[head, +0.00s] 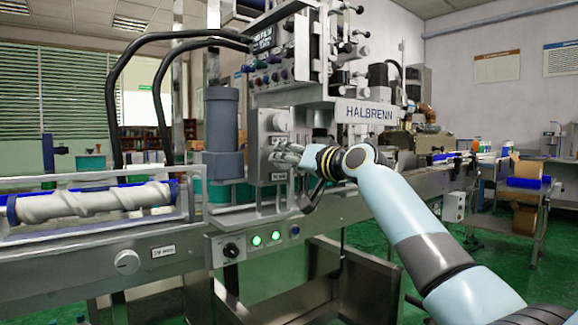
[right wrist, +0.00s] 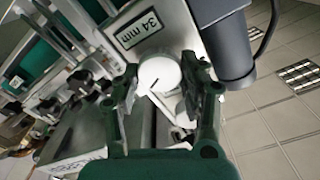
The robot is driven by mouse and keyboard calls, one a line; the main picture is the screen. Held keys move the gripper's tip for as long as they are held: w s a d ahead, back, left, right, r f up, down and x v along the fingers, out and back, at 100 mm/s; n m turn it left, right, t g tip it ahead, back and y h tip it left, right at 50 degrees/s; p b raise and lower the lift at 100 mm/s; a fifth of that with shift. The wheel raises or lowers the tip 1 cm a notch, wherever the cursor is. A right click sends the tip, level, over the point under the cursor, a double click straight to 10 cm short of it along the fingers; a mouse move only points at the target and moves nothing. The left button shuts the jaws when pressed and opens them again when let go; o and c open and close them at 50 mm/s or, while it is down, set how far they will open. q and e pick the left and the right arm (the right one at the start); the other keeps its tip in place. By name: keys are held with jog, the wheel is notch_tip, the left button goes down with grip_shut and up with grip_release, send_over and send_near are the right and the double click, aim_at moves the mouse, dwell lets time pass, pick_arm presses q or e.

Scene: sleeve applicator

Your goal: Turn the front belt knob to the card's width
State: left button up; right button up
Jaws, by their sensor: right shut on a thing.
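A white round knob (right wrist: 158,74) with a dark pointer line sits between the fingers of my right gripper (right wrist: 157,92) in the right wrist view. The gripper is shut on it, with one finger on each side. A plate reading "34 mm" (right wrist: 138,30) is beside the knob. In the head view my right gripper (head: 287,154) is at the grey panel on the machine's front, and it hides the knob. Another round knob (head: 280,121) shows just above it. I cannot make out a card with a width. My left gripper is not in view.
A dark grey cylinder (head: 223,135) stands close left of the panel. A conveyor rail with a white spiral screw (head: 95,201) runs at left. A pale knob (head: 127,262) and a box with green lights (head: 257,240) are lower down. The HALBRENN sign (head: 369,113) is above my arm.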

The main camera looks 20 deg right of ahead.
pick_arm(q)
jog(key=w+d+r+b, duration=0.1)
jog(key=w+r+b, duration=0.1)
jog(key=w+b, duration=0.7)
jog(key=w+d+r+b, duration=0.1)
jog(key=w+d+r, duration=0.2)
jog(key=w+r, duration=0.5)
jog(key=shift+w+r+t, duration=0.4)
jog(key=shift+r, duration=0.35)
pick_arm(e)
jog(key=shift+a+f+n, duration=0.1)
jog(key=shift+f+n, duration=0.05)
jog(key=shift+n, duration=4.9)
jog(key=shift+f+n, duration=0.15)
jog(key=shift+n, duration=4.85)
jog(key=shift+a+f+n, duration=0.1)
jog(key=shift+f+n, duration=0.05)
jog(key=shift+n, duration=4.9)
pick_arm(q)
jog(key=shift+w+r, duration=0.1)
pick_arm(e)
jog(key=shift+r, duration=0.1)
jog(key=o, duration=1.1)
jog(key=shift+d, duration=0.1)
jog(key=shift+o, duration=0.4)
